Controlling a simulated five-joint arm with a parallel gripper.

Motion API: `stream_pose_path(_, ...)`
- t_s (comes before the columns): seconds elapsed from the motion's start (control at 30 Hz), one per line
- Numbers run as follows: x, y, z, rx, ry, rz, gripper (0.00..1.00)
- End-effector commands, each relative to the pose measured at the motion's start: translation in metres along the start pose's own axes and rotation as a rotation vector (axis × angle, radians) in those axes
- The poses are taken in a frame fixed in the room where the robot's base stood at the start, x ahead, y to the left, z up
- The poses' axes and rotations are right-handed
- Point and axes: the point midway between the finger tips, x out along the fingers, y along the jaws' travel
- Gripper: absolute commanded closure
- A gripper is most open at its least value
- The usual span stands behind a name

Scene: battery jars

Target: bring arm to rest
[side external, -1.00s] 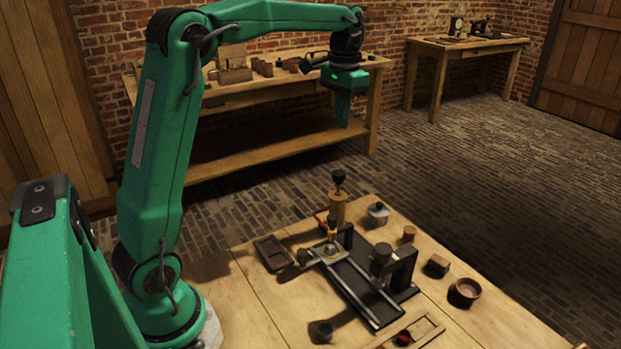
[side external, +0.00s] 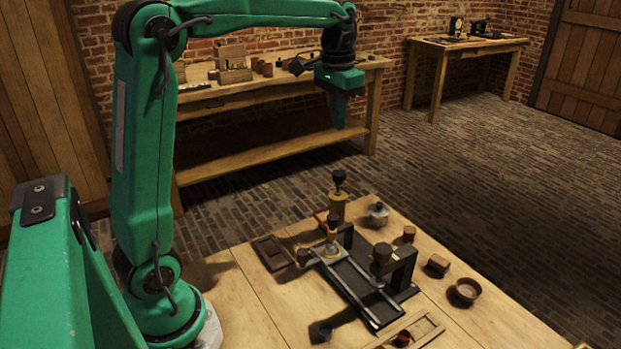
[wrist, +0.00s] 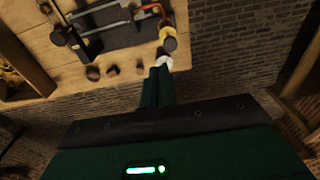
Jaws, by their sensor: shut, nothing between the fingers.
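My gripper (side external: 341,112) is shut and empty. In the side external view it hangs high, pointing down, above and beyond the work table (side external: 235,290), apart from everything on it. In the wrist view my gripper (wrist: 163,78) shows as two dark green fingers close together, with the table (wrist: 110,78) past them. On the table stands a black fixture with a rail frame (side external: 350,285). A brass cylinder with a black knob (side external: 338,205) stands at its far end.
A shallow tray (side external: 273,252) lies left of the fixture. A workbench (side external: 270,160) with wooden items stands behind. The air around my gripper looks clear.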

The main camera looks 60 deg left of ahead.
Motion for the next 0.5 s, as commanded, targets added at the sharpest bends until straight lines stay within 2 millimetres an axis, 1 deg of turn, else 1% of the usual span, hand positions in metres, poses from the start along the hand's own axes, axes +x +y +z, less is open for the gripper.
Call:
stream_pose_path(0.03, -0.004, 0.007, 0.008, 0.002, 0.018, -0.003, 1.0)
stream_pose_path(0.2, -0.011, 0.025, 0.036, 0.002, 0.076, -0.011, 1.0)
stream_pose_path(0.5, -0.012, 0.053, 0.088, 0.002, 0.18, -0.017, 1.0)
